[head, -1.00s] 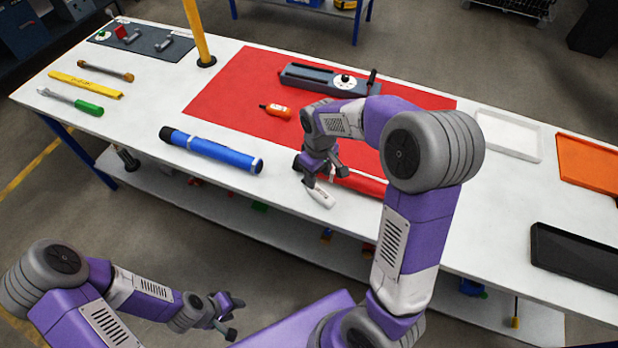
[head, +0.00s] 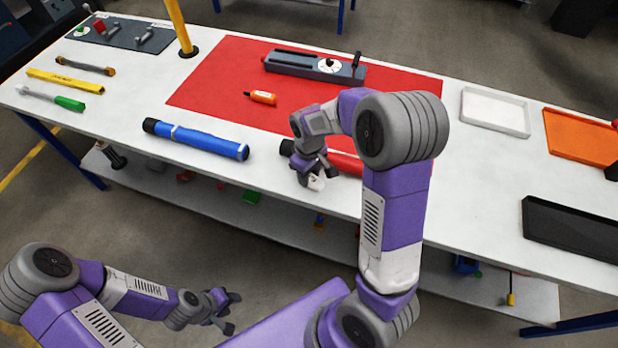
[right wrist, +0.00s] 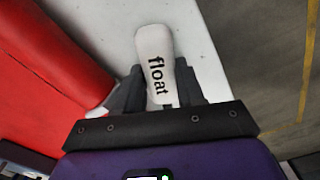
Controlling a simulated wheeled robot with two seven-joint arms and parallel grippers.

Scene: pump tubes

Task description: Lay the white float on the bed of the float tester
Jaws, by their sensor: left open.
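The white float (right wrist: 153,50), marked "float", lies lengthwise between the fingers of my right gripper (right wrist: 157,85) in the right wrist view. The fingers press its sides. In the head view only a small white part of the float (head: 316,183) shows below my right gripper (head: 318,175), near the table's front edge. I cannot tell how high it is above the table. The float tester (head: 314,67), a blue-grey device with a white dial and a dark lever, stands on the red mat further back. My left gripper (head: 226,311) is open and empty, in front of the table.
A red cylinder (head: 346,163) lies beside my right gripper, partly hidden. A blue cylinder (head: 197,139) lies to the left. White (head: 494,128), orange and black trays are on the right. A yellow post (head: 180,27) stands back left.

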